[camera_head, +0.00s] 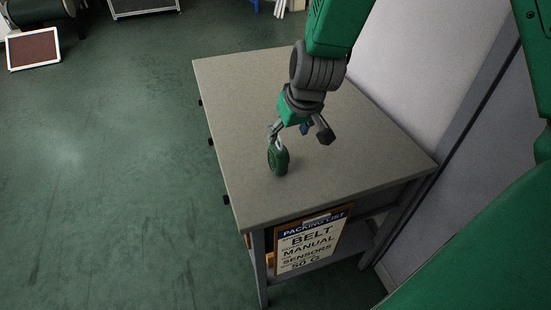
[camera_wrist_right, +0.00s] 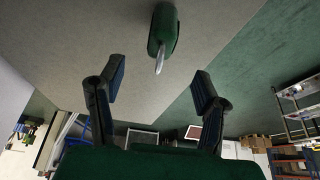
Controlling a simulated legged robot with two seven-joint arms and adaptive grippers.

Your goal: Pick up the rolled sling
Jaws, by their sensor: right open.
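The rolled sling (camera_head: 279,161) is a dark green roll standing on edge on the grey table top (camera_head: 335,185), with a pale loop at its top. My right gripper (camera_head: 298,137) is above and slightly right of it, pointing down. Its fingers are spread, with the left finger close to the sling's top; I cannot tell whether they touch. In the right wrist view the sling (camera_wrist_right: 163,28) and its pale loop lie beyond the fingertips, between the lines of the open fingers of the gripper (camera_wrist_right: 160,84). Nothing is held. My left gripper is not in view.
A packing list sign (camera_head: 311,240) hangs on the table's front side. A grey wall panel (camera_head: 410,70) stands along the table's right side. The rest of the table top is clear. Green floor (camera_head: 110,170) lies open to the left, with a brown framed board (camera_head: 33,48) far off.

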